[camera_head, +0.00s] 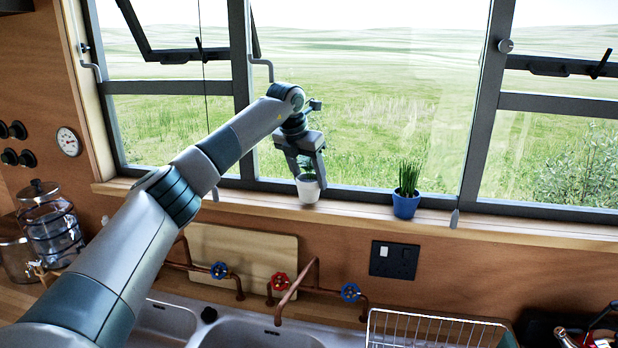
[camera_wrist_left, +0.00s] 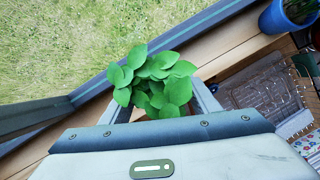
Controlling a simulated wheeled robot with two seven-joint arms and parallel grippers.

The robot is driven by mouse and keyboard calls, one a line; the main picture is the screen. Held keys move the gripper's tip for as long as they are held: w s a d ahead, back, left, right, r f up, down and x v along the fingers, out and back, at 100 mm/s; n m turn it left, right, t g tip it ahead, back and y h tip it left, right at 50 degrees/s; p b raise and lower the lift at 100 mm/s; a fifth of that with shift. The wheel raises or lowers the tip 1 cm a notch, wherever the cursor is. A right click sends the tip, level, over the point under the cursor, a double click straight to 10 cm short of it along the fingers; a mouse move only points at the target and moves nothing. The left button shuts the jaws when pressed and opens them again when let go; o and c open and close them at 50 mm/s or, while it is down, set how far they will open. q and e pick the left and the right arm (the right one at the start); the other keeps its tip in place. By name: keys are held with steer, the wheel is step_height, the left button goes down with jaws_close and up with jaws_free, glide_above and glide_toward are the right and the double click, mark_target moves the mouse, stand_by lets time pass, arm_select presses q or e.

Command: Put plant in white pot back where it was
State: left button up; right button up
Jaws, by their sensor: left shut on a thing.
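The plant in the white pot (camera_head: 308,190) is upright at the wooden window sill (camera_head: 365,213), in front of the window. My left gripper (camera_head: 310,178) reaches down over it and is shut on the pot. In the left wrist view the green leaves (camera_wrist_left: 155,82) show between the fingers, and the white pot is hidden below them. I cannot tell whether the pot's base touches the sill. My right gripper is in neither view.
A blue pot with a grassy plant (camera_head: 406,203) stands on the sill to the right. Below are the sink (camera_head: 240,334), copper pipes with red and blue tap handles, and a wire dish rack (camera_head: 430,330). Window frame bars (camera_head: 243,90) stand close behind my arm. The sill right of the blue pot is clear.

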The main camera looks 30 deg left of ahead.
arm_select(q)
steer(key=shift+f, duration=0.7)
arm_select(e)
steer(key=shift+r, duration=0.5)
arm_select(q)
steer(key=shift+f, duration=0.15)
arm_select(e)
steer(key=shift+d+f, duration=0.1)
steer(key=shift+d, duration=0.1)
arm_select(q)
steer(key=o, duration=1.3)
steer(key=shift+c, duration=0.2)
